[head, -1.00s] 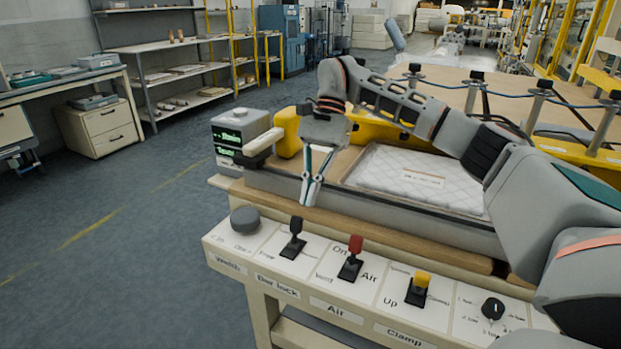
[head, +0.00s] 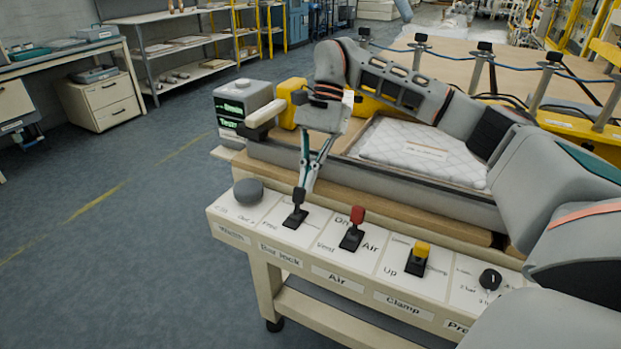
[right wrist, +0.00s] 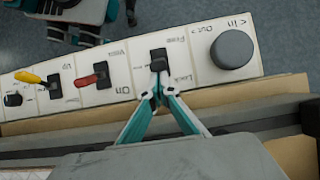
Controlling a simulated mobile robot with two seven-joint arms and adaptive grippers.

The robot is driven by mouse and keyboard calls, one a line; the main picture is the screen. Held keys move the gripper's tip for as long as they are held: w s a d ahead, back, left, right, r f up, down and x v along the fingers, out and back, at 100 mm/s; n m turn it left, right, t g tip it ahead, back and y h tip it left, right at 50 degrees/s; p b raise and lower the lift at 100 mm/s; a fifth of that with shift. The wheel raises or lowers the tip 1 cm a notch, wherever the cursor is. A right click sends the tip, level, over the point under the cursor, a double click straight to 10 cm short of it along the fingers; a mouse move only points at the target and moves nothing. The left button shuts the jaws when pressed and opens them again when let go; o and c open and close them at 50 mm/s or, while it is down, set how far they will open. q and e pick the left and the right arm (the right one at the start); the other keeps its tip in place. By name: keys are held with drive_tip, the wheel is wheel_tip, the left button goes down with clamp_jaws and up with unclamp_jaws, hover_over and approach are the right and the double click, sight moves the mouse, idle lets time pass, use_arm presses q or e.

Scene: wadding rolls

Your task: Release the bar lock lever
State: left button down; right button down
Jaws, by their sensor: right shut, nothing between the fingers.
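The bar lock lever (head: 298,196) is a black lever on the white control panel, above the "Bar lock" label (head: 280,256). It also shows in the right wrist view (right wrist: 159,60), between the words "Free" and "Lock". My right gripper (head: 304,186) is shut and empty, with its fingertips at the top of the lever. In the right wrist view the fingertips (right wrist: 157,88) come right up to the lever on its "Lock" side. I cannot tell for sure whether they touch it. My left gripper is not in view.
A round grey knob (head: 248,192) sits left of the lever. A red air lever (head: 352,229), a yellow clamp lever (head: 417,259) and a black knob (head: 490,280) sit to its right. Behind are a wooden rail and a quilted white pad (head: 420,152).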

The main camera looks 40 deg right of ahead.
sight(300, 189)
drive_tip(key=shift+r, duration=0.25)
drive_tip(key=shift+s+a+r+t+h+p, duration=0.15)
drive_tip(key=shift+a+r+t+h+p, duration=0.35)
drive_tip(key=shift+p, duration=0.8)
drive_tip(key=shift+s+a+r+h+p, duration=0.15)
drive_tip(key=shift+r+h+p, duration=0.3)
drive_tip(key=shift+p, duration=0.75)
drive_tip(key=shift+a+r+h+p, duration=0.2)
drive_tip(key=shift+h+p, duration=0.15)
drive_tip(key=shift+p, duration=0.4)
drive_tip(key=p, duration=0.2)
drive_tip(key=shift+s+a+t+h+p, duration=0.25)
drive_tip(key=shift+a+t+h+p, duration=0.05)
drive_tip(key=shift+a+h+p, duration=0.1)
drive_tip(key=shift+s+a+f+p, duration=0.25)
drive_tip(key=shift+a+p, duration=0.25)
drive_tip(key=shift+p, duration=0.7)
drive_tip(key=shift+a+f+p, duration=0.15)
drive_tip(key=shift+a+p, duration=0.15)
drive_tip(key=shift+p, duration=0.15)
drive_tip(key=shift+s+a+f+p, duration=0.15)
drive_tip(key=shift+p, duration=0.15)
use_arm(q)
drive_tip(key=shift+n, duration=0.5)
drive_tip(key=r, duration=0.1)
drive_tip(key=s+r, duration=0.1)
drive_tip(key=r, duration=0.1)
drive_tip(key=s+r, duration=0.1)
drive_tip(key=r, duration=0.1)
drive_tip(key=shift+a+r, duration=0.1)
